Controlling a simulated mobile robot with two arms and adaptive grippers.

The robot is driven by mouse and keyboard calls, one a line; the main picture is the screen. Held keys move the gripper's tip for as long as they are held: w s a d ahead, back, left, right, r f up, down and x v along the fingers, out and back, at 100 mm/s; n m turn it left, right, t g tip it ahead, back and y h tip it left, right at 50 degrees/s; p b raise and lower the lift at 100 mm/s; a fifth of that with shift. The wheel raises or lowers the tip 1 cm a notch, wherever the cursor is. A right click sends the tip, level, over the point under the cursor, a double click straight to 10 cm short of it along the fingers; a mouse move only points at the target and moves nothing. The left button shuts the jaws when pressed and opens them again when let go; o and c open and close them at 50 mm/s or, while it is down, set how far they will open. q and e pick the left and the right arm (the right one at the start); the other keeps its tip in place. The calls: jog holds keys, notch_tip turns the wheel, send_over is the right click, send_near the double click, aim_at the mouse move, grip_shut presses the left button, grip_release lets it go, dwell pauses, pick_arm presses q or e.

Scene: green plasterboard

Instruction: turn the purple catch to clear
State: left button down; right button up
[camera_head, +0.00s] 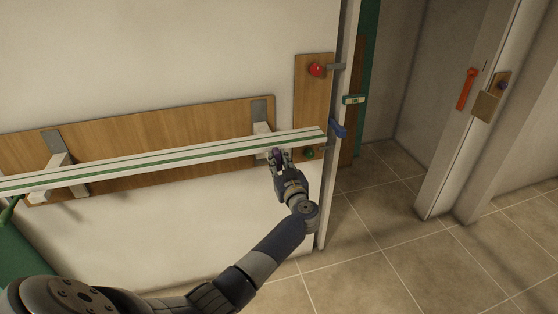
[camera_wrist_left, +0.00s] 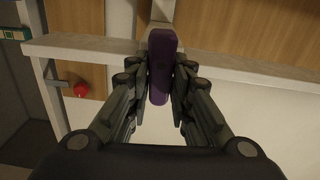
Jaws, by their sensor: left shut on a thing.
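The purple catch (camera_wrist_left: 161,72) is an upright, rounded purple bar between my left gripper's fingers in the left wrist view. In the head view the purple catch (camera_head: 277,154) is a small dark purple piece just below the white bar, mostly hidden by the gripper. My left gripper (camera_head: 281,158) is shut on the catch, with a finger on each side of it in the wrist view (camera_wrist_left: 160,85). The white bar with green stripes (camera_head: 180,158) runs across the door, close above the gripper. My right gripper is not in view.
A wooden board (camera_head: 170,125) with grey brackets backs the bar. A red knob (camera_head: 316,70), a blue handle (camera_head: 338,129) and a green knob (camera_head: 309,154) sit near the door's edge. An orange handle (camera_head: 467,89) is on the frame at right. Tiled floor is clear.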

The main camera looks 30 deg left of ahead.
pick_arm(q)
jog(key=shift+s+n+p, duration=0.15)
jog(key=shift+n+p, duration=0.45)
jog(key=shift+n, duration=0.5)
jog(key=shift+s+a+f+n+b, duration=0.15)
jog(key=shift+f+n, duration=0.05)
jog(key=shift+n, duration=1.3)
jog(key=shift+s+a+f+n+b, duration=0.1)
jog(key=shift+f+n, duration=0.05)
jog(key=shift+n, duration=1.35)
jog(key=shift+s+a+f+n+b, duration=0.15)
jog(key=shift+f+n, duration=0.05)
jog(key=shift+n, duration=1.3)
jog(key=c, duration=1.4)
grip_release()
jog(key=shift+r, duration=0.15)
